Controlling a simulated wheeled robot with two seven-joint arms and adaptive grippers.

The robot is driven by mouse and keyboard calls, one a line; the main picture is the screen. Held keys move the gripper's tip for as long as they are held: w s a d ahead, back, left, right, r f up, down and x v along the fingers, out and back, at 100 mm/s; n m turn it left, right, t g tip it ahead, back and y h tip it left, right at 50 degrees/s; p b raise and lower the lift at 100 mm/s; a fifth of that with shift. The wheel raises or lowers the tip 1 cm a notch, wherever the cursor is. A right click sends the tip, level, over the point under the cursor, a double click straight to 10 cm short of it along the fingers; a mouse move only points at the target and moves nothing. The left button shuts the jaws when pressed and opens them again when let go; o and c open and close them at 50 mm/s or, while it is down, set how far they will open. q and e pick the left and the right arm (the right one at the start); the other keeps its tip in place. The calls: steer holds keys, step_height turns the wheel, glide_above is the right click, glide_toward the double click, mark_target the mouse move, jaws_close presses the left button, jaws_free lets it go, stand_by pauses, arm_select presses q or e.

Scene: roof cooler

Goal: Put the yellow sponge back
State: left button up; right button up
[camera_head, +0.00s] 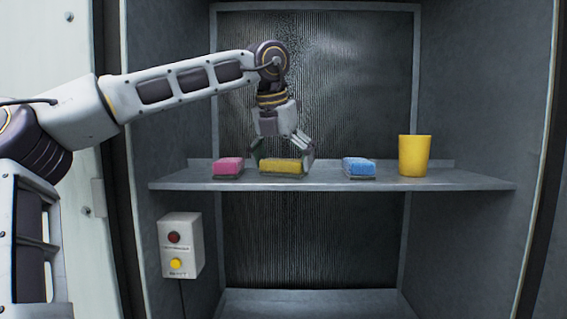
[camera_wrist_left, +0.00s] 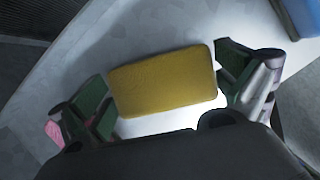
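The yellow sponge (camera_head: 282,166) has a dark lower layer and sits on the grey metal shelf (camera_head: 440,180), between the pink and blue sponges. My left gripper (camera_head: 281,158) points down over it, with one finger at each end. In the left wrist view, the yellow sponge (camera_wrist_left: 164,83) lies between the two green finger pads (camera_wrist_left: 164,82). The pads come very close to its ends, and firm contact is not clear. No lift off the shelf can be made out. My right gripper is not in view.
A pink sponge (camera_head: 228,167) lies just left of the gripper. A blue sponge (camera_head: 359,167) and a yellow cup (camera_head: 414,156) stand to the right. A control box (camera_head: 181,245) with red and yellow buttons is below the shelf. Ribbed panelling is behind.

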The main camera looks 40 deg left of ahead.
arm_select(q)
steer(key=shift+r, duration=0.15)
steer(key=v, duration=1.2)
stand_by(1.1)
